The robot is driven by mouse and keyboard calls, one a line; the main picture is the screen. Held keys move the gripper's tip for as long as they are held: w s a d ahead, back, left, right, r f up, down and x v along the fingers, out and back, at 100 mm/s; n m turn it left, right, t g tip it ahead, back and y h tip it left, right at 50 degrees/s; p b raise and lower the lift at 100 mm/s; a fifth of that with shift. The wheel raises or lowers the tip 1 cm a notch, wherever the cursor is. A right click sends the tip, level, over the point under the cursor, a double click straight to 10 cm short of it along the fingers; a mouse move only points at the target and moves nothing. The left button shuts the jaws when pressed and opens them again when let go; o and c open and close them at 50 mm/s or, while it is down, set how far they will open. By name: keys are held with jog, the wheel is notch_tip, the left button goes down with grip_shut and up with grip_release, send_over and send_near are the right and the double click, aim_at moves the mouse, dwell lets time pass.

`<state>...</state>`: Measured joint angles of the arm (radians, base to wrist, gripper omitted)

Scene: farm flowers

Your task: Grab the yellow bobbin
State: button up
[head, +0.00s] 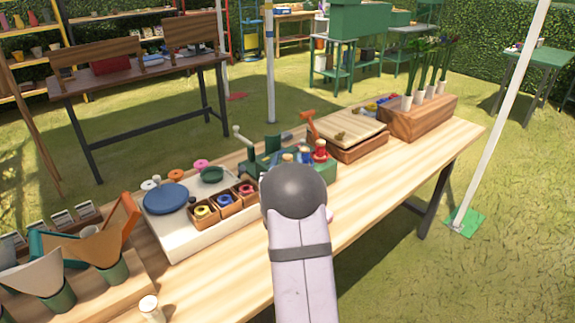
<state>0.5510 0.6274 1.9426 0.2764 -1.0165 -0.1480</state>
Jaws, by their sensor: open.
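The yellow bobbin (202,211) sits in the nearest of the small wooden compartments (209,222) on a pale board in the head view. My arm reaches in from the bottom of the picture, over the table, to the right of the bobbins. Its dark round joint hides what lies beyond it, and my gripper cannot be made out. Nothing is seen touching the yellow bobbin.
On the pale board (196,240) are a blue disc (166,198), a green dish (212,174) and several small rings. Paper cones in green holders (110,270) stand at the left. A green tool tray and a wooden box (347,140) stand behind my arm. The right front tabletop is clear.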

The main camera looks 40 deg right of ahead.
aim_at(288, 156)
jog(key=c, duration=1.1)
notch_tip(288, 156, up, 10)
jog(key=shift+f, duration=0.1)
jog(key=shift+s, duration=0.1)
